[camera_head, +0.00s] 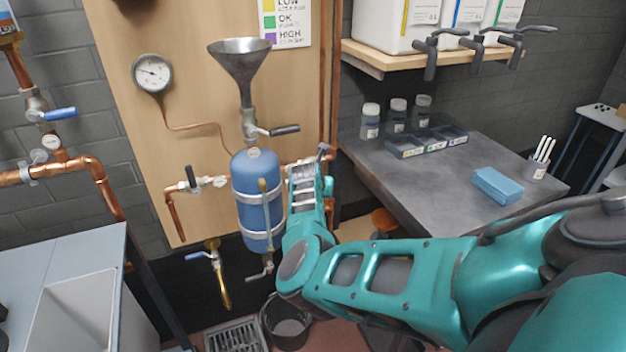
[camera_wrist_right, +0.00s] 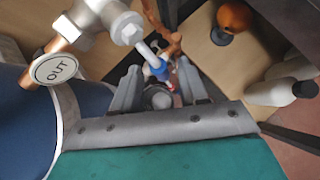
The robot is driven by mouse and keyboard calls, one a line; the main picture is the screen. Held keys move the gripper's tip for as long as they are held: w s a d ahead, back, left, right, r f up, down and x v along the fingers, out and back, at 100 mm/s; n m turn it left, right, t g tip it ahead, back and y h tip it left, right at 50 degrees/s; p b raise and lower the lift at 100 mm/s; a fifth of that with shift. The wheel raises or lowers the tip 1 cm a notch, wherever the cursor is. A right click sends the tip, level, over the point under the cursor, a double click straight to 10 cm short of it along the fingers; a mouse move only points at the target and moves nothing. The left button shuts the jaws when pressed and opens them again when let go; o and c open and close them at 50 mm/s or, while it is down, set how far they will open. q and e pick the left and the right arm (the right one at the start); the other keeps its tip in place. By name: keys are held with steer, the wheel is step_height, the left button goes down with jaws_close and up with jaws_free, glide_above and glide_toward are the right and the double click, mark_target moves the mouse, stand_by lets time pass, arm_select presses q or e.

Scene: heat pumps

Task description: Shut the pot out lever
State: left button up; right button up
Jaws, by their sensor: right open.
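The blue pot (camera_head: 257,195) hangs on the wooden board, with a valve at its right side (camera_head: 296,166) partly hidden by my right arm. In the right wrist view, a round tag reading OUT (camera_wrist_right: 55,68) hangs beside the metal valve body (camera_wrist_right: 100,20). The thin metal lever (camera_wrist_right: 146,50) reaches from the valve toward my right gripper (camera_wrist_right: 160,88), and its blue end lies in or over the gap between the fingers. The fingers are open, and contact with the lever cannot be made out. My left gripper is not in view.
A second valve with an upright dark handle (camera_head: 190,178) is left of the pot. A funnel (camera_head: 240,62) stands above it. A bucket (camera_head: 287,322) is on the floor below. A grey table (camera_head: 440,180) with trays and bottles is at the right.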

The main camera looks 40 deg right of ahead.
steer(key=p+v, duration=0.2)
steer(key=v, duration=0.7)
stand_by(0.5)
